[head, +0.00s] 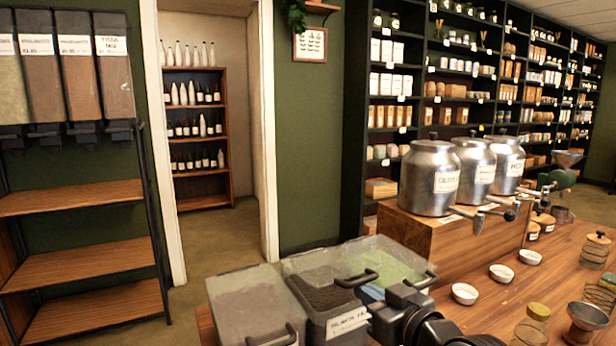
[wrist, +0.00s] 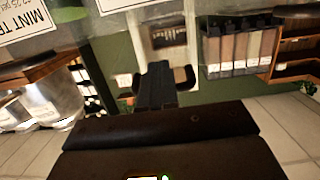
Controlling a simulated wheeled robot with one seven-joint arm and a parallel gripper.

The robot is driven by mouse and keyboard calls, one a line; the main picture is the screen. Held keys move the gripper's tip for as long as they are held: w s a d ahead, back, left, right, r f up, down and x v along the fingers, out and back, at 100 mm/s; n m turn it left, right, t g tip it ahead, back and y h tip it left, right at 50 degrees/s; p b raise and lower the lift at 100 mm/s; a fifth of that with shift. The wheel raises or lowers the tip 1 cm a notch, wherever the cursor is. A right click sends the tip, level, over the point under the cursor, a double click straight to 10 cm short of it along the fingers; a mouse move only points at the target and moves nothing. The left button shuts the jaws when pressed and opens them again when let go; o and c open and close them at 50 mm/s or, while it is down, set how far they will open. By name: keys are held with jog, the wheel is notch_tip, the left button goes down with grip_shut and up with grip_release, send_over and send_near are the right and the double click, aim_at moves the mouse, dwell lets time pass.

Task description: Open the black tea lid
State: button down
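The black tea bin (head: 345,322) is a clear-sided box with a white label that is partly cut off on the right. It stands at the bottom of the head view, full of dark leaves. In the wrist view, dark gripper parts (wrist: 165,85) show in the middle. I cannot tell whether the fingers are apart, and I see nothing held.
A grey-lidded bin (head: 245,305) stands left of the black tea bin, and a green-filled bin (head: 385,262) behind it. Metal urns (head: 430,178) stand on a wooden box. Jars and a metal funnel (head: 587,318) are on the counter at right. A mint tea label (wrist: 25,20) shows in the wrist view.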

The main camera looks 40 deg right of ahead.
jog(key=w+r+p, duration=0.2)
jog(key=r, duration=0.1)
jog(key=w+d+r+p, duration=0.1)
jog(key=w+r+p, duration=0.1)
jog(key=w, duration=0.1)
jog(key=w+d+r+p, duration=0.1)
jog(key=w+r+p, duration=0.1)
jog(key=r, duration=0.1)
jog(key=shift+w+r, duration=0.15)
jog(key=shift+r, duration=0.2)
jog(key=w+d+r, duration=0.2)
jog(key=w, duration=0.5)
jog(key=w+d+r, duration=0.2)
jog(key=w, duration=0.6)
jog(key=shift+d+p, duration=0.2)
jog(key=shift+p, duration=0.25)
jog(key=f+p+v, duration=0.1)
jog(key=p+v, duration=0.1)
jog(key=v, duration=0.8)
jog(key=shift+f, duration=0.3)
